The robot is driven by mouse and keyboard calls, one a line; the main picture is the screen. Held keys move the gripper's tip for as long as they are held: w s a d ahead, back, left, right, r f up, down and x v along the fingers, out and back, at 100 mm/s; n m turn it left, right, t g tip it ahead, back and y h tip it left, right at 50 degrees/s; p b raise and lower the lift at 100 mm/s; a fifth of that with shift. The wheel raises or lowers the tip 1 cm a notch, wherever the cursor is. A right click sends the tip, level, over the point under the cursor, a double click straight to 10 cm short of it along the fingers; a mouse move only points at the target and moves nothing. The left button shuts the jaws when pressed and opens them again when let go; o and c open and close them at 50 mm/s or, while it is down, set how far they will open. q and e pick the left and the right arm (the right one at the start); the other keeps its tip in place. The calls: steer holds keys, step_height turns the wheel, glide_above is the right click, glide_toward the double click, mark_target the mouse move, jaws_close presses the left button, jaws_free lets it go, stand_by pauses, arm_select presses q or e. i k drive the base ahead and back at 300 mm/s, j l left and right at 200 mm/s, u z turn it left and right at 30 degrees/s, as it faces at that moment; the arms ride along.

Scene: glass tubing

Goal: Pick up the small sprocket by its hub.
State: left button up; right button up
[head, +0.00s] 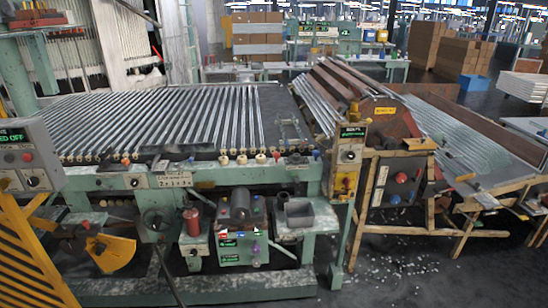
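I cannot make out a small sprocket or its hub anywhere in the head view. A row of small pale and coloured round parts (242,159) runs along the front edge of the green machine (200,178), but they are too small to tell what they are. Neither of my grippers shows in this view.
Long glass tubes (160,120) cover the machine's top. A red cylinder (192,223), a control box (236,247) and a grey bin (299,213) jut from its front. A wooden-framed rack (430,230) stands at right. Pale fragments (395,268) litter the dark floor.

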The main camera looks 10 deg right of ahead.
mark_target(296, 159)
steer(key=i+l+u, duration=0.6)
steer(key=l+u, duration=0.2)
steer(key=i+l+u, duration=0.1)
steer(key=l+u, duration=0.15)
steer(key=l, duration=0.25)
steer(key=i+l+u, duration=0.1)
steer(key=l+u, duration=0.15)
steer(key=l, duration=0.15)
